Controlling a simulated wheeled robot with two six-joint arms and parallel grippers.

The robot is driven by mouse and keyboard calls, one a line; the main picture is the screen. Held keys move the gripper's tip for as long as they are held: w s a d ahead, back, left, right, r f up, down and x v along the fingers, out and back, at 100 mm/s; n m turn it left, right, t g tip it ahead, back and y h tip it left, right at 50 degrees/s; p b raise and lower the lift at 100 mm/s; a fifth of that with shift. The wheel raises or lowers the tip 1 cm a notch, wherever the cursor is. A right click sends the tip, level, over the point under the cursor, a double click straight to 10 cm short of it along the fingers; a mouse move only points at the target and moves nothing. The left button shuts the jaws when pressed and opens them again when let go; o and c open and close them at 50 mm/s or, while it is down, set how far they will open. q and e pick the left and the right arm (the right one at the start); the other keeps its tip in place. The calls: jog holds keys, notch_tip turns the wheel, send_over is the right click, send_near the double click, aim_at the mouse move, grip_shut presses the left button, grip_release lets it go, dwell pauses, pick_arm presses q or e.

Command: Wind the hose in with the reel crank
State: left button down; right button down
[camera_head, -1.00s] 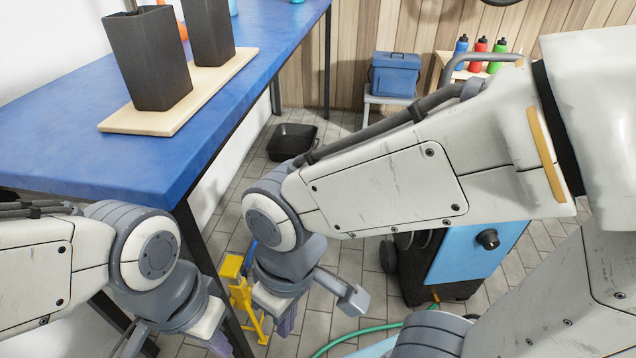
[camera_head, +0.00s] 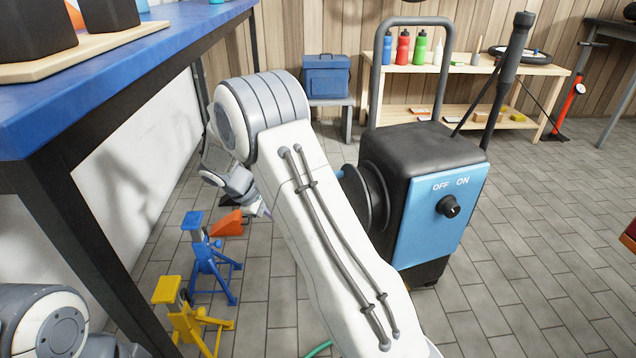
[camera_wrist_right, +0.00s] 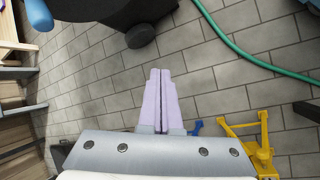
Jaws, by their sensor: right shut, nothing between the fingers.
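The machine with the hose reel (camera_head: 374,200) stands right of centre in the head view. It has a black body and a blue front panel (camera_head: 428,220). The black reel is on its left side, partly behind my right arm. A blue grip, apparently the crank handle (camera_wrist_right: 38,16), shows at the top left of the right wrist view. The green hose (camera_wrist_right: 240,50) lies on the floor there, and a bit of the hose shows in the head view (camera_head: 318,348). My right gripper (camera_wrist_right: 160,72) is shut and empty, apart from the grip. My left gripper is out of view.
A blue jack stand (camera_head: 210,258) and a yellow jack stand (camera_head: 190,318) stand on the floor near the blue workbench (camera_head: 110,62). An orange wedge (camera_head: 228,224) lies behind them. A wooden shelf (camera_head: 470,72) with bottles stands at the back.

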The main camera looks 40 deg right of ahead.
jog(key=w+d+n+g+h, duration=0.1)
jog(key=w+d+n+h, duration=0.1)
jog(key=w+d+h, duration=0.7)
jog(key=w+f+b+x, duration=0.1)
jog(key=b+x, duration=0.5)
jog(key=x, duration=0.4)
jog(key=shift+s+a+r+b, duration=0.25)
jog(key=shift+s+r, duration=0.1)
jog(key=shift+r, duration=0.35)
jog(key=shift+s+a+r+b, duration=0.2)
jog(key=shift+s+a+r, duration=0.1)
jog(key=shift+r, duration=0.35)
jog(key=shift+s+a+r+b, duration=0.25)
jog(key=shift+s+r, duration=0.1)
jog(key=shift+r, duration=0.35)
jog(key=shift+r, duration=0.15)
jog(key=shift+a+r+m+h, duration=0.1)
jog(key=shift+r+m+h, duration=0.15)
jog(key=shift+m, duration=0.25)
jog(key=shift+s+r+p, duration=0.15)
jog(key=shift+p, duration=0.3)
